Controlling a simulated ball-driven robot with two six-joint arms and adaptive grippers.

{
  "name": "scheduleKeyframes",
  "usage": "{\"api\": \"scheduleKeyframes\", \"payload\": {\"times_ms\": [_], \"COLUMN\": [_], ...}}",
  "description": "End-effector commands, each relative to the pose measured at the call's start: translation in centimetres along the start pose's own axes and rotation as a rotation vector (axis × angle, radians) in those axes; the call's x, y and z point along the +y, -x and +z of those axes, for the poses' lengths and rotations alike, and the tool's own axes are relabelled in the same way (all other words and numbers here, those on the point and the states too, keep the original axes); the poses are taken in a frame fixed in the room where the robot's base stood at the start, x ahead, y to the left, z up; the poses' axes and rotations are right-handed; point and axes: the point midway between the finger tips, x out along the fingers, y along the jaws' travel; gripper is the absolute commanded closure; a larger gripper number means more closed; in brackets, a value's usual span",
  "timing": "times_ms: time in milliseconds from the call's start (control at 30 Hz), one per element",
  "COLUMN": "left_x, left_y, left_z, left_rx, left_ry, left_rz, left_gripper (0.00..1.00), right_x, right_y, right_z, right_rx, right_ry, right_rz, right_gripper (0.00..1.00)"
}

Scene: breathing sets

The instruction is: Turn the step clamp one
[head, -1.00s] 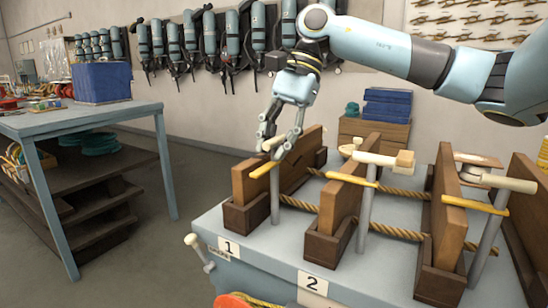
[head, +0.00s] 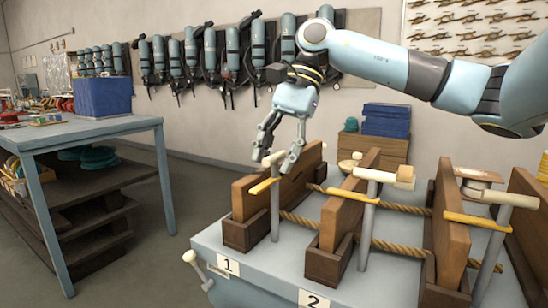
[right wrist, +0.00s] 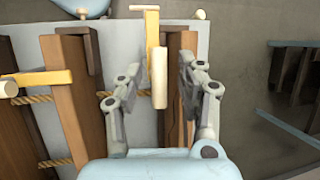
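Step clamp one has a grey post (head: 275,218), a yellow bar (head: 265,186) across the wooden board's top edge, and a cream handle (head: 273,159) at the top. The label 1 (head: 227,265) is on the bench front below it. My right gripper (head: 276,161) is open at the handle, one finger on either side. In the right wrist view the cream handle (right wrist: 159,78) lies lengthwise between the spread fingers (right wrist: 158,75), with gaps visible on both sides. The yellow bar (right wrist: 152,28) shows beyond it. My left gripper is not in view.
A second clamp's handle (head: 383,176) and a third's (head: 499,194) stand to the right, with ropes (head: 395,248) between the boards. A pale lever (head: 197,268) sticks out at the bench's front left. A blue-grey table (head: 90,132) stands left, across open floor.

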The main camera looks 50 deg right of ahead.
Motion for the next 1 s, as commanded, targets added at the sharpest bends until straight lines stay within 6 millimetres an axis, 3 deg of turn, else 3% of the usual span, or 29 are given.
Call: {"api": "scheduleKeyframes", "payload": {"times_ms": [300,500,700,1000], "left_x": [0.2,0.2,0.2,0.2], "left_y": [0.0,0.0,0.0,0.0], "left_z": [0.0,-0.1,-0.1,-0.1], "left_rx": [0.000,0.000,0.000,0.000], "left_ry": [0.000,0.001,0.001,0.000], "left_rz": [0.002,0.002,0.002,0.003], "left_gripper": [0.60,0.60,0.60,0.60], "right_x": [-0.2,-0.3,-0.2,-0.2], "right_y": [6.8,10.1,11.3,11.3], "right_z": [-0.1,0.0,-0.1,-0.1], "right_rx": [0.006,0.000,0.000,0.001], "right_ry": [-0.001,0.003,0.002,0.001], "right_rz": [-0.005,-0.007,-0.003,-0.002], "right_gripper": [0.62,0.62,0.62,0.62]}}
